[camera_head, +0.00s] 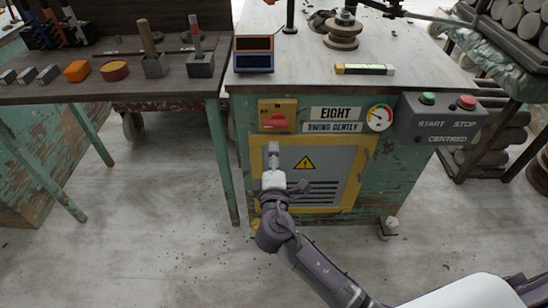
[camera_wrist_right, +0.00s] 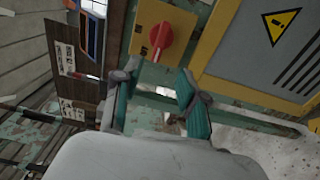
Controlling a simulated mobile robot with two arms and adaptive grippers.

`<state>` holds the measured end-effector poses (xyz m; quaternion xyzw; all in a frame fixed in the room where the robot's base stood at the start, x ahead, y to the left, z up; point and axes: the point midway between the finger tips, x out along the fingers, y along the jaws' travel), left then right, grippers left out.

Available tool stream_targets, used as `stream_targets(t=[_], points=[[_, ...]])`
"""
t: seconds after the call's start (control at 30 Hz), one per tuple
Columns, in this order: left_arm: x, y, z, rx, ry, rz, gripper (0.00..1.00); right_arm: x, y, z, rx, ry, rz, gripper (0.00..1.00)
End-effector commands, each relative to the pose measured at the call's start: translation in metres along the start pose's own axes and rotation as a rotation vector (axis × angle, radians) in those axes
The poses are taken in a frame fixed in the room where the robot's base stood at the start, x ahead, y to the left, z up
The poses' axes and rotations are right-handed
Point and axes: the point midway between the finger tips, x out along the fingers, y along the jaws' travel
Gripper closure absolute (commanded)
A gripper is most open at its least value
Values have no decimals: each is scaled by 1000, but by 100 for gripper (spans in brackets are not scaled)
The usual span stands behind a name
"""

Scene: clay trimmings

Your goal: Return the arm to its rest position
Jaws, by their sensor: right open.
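My right gripper (camera_head: 273,152) is in front of the green machine cabinet (camera_head: 394,170), just below a red rotary switch (camera_head: 277,123) on a yellow plate. In the right wrist view, the two teal fingers of the right gripper (camera_wrist_right: 160,88) are spread apart with nothing between them. The red switch (camera_wrist_right: 161,38) shows beyond the fingertips there, apart from them. My right arm reaches in from the lower right of the head view. My left gripper is in neither view.
A yellow-framed warning panel (camera_head: 258,185) is behind the gripper. Start and stop buttons (camera_head: 442,117) are on the cabinet's right. A wooden workbench (camera_head: 105,88) with tools stands left. Shelves of clay logs (camera_head: 500,130) stand right. The floor in front is open.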

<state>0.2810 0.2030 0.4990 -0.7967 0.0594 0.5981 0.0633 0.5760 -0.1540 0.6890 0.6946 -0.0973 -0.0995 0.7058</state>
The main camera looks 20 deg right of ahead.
Motion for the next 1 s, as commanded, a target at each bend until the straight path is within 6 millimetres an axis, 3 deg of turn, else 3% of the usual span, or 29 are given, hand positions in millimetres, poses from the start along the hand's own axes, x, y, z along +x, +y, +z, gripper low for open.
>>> stream_targets(t=[0.67, 0.77, 0.83, 1.0], points=[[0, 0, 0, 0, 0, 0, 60, -9, -6, 5, 23, -12, -25, 58], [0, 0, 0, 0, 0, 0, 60, -19, -30, 25, 120, -61, -126, 58], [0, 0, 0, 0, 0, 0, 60, -36, -59, 48, 239, -124, -249, 58], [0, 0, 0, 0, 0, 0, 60, -102, -132, 96, 558, -317, -594, 58]])
